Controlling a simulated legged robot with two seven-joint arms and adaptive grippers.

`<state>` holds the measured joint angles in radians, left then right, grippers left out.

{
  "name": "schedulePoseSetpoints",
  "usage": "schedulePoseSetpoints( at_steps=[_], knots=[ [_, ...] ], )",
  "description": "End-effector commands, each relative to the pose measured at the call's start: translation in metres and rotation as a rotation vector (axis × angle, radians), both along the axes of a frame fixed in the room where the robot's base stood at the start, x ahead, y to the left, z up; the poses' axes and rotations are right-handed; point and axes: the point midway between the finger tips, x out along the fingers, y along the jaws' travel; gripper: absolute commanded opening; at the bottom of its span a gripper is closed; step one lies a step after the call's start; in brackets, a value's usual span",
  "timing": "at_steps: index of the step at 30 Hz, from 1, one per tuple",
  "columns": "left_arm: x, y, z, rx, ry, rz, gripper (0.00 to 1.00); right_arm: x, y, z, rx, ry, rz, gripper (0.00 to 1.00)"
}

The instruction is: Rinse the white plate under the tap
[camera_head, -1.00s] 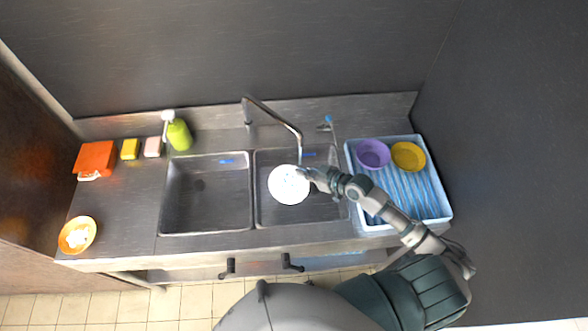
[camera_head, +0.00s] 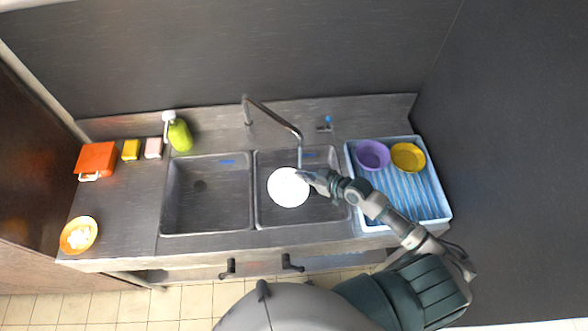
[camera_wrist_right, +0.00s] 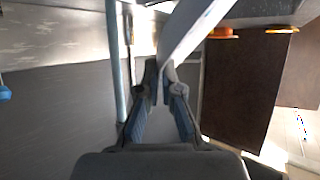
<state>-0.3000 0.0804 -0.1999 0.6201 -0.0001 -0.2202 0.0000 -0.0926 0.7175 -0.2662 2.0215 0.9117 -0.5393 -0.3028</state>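The white plate (camera_head: 288,188) is over the right sink basin, face up in the head view. My right gripper (camera_head: 304,176) is shut on its upper right edge. In the right wrist view the plate (camera_wrist_right: 193,30) shows edge-on between the fingertips of the right gripper (camera_wrist_right: 160,78). The tap (camera_head: 272,113) arches over the basin, its end coming down beside the plate's upper right edge. In the wrist view a pale blue upright column (camera_wrist_right: 114,60) stands beside the plate; I cannot tell whether it is water or spout. My left gripper is not in view.
A blue rack (camera_head: 412,198) with a purple bowl (camera_head: 372,155) and a yellow bowl (camera_head: 408,156) stands right. The left basin (camera_head: 207,200) is empty. A green bottle (camera_head: 180,135), sponges (camera_head: 131,150), an orange box (camera_head: 97,158) and an orange plate with scraps (camera_head: 68,242) are left.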

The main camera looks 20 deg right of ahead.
Motion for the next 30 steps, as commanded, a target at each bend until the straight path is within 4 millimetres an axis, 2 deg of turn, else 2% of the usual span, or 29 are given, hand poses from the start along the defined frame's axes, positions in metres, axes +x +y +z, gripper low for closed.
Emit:
schedulePoseSetpoints(
  at_steps=[14,20,22,30],
  knots=[
    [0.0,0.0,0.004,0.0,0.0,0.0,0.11,-0.002,0.001,0.003,0.0,0.0,0.001,0.0],
    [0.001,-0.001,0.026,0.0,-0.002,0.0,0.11,-0.015,0.011,0.02,0.002,0.001,0.0,0.0],
    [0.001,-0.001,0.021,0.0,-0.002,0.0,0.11,-0.02,0.014,0.02,0.002,-0.001,0.002,0.0],
    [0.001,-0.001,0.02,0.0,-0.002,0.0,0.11,-0.038,0.026,0.036,0.001,0.0,0.002,0.0]
  ],
)
